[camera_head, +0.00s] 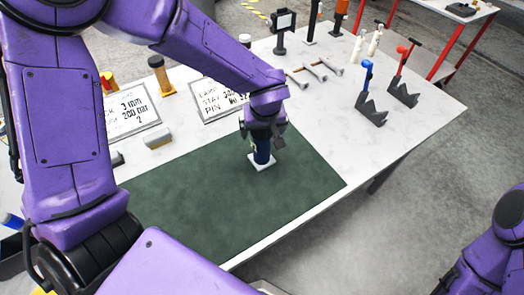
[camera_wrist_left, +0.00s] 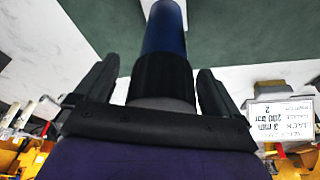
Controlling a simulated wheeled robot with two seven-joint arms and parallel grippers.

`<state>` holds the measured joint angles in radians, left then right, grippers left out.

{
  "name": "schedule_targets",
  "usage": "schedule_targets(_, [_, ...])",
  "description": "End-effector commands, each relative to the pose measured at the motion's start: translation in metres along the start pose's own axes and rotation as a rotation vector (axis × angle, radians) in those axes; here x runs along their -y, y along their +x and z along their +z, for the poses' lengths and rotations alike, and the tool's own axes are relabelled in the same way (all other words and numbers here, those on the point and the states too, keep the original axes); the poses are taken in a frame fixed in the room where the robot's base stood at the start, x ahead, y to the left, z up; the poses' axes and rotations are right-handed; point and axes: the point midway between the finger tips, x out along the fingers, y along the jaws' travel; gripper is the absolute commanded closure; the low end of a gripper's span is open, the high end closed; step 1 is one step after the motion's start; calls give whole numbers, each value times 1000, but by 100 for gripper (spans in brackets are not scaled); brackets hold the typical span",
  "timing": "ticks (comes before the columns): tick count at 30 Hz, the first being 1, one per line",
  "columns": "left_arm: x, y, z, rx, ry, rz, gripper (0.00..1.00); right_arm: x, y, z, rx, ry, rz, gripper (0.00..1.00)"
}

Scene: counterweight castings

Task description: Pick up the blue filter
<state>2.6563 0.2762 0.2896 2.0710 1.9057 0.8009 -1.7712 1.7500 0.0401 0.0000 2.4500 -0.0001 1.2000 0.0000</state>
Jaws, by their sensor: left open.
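The blue filter (camera_head: 262,156) stands upright on a small white pad (camera_head: 262,165) on the dark green mat (camera_head: 200,210). It is a dark blue cylinder; the left wrist view shows its blue body (camera_wrist_left: 165,28) with a black ribbed part nearer the camera. My left gripper (camera_head: 263,142) is over its upper part and hides that part in the head view. In the left wrist view my left gripper (camera_wrist_left: 157,68) is open, with one finger on each side of the filter and gaps between. My right gripper is not in view; only part of my right arm shows.
Lettered signs (camera_head: 222,100) lie behind the mat, with an amber-and-black cylinder (camera_head: 160,75) nearby. Wrench-like tools (camera_head: 320,68) lie toward the back. Dark stands hold a blue tool (camera_head: 367,75) and a red tool (camera_head: 402,60). The white tabletop (camera_head: 420,130) is clear at right.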

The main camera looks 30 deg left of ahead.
Motion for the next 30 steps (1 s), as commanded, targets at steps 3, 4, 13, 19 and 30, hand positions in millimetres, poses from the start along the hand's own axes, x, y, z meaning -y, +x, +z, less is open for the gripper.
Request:
schedule_targets(3, [0,13,0,0,0,-1,3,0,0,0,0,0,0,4])
schedule_targets(4, [0,14,0,-1,0,0,3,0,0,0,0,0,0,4])
schedule_targets(13, [0,14,0,-1,0,2,39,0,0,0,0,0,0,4])
schedule_targets(19, [0,14,0,-1,0,2,100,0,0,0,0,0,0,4])
schedule_targets(30, [0,8,-2,-2,-1,4,100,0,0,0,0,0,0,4])
